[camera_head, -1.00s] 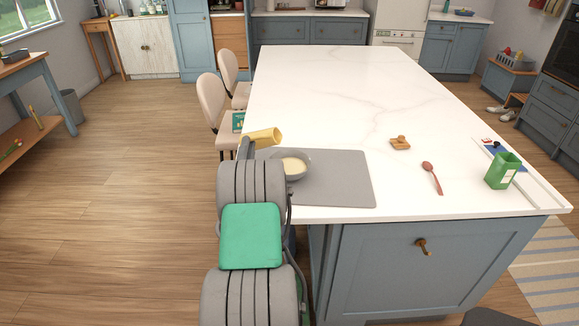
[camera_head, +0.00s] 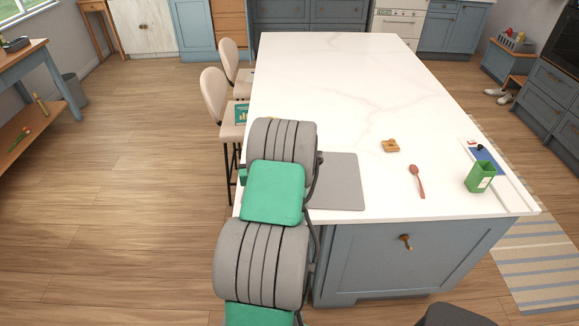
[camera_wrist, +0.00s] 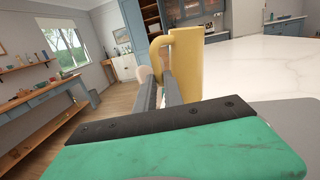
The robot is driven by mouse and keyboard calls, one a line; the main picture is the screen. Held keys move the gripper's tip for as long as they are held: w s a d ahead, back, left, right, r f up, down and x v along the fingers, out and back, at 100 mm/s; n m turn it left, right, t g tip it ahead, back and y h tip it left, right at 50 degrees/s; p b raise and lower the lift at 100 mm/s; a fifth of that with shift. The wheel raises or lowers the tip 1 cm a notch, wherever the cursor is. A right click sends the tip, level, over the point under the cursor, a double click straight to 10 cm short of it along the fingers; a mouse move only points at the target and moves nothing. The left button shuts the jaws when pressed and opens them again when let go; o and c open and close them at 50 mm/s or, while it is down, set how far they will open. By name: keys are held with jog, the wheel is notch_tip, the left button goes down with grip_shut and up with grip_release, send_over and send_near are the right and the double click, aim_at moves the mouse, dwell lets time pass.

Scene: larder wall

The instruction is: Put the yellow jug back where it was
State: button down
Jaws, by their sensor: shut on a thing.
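The yellow jug (camera_wrist: 187,68) shows in the wrist view, upright or nearly so, with its handle on the left side. My gripper (camera_wrist: 172,88) is shut on the jug by that handle. In the head view my arm hides the jug, the gripper and the bowl. The grey mat (camera_head: 340,183) on the near left of the white island top (camera_head: 330,90) is partly covered by my arm. I cannot tell how high the jug is above the island.
A wooden piece (camera_head: 390,146), a red spoon (camera_head: 416,181) and a green container (camera_head: 480,177) stand or lie right of the mat. Beige chairs (camera_head: 214,97) line the island's left side. The middle and back of the top are clear.

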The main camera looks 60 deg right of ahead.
jog(key=shift+s+f+n+y, duration=0.3)
jog(key=shift+f+n+y, duration=0.15)
jog(key=shift+n, duration=0.35)
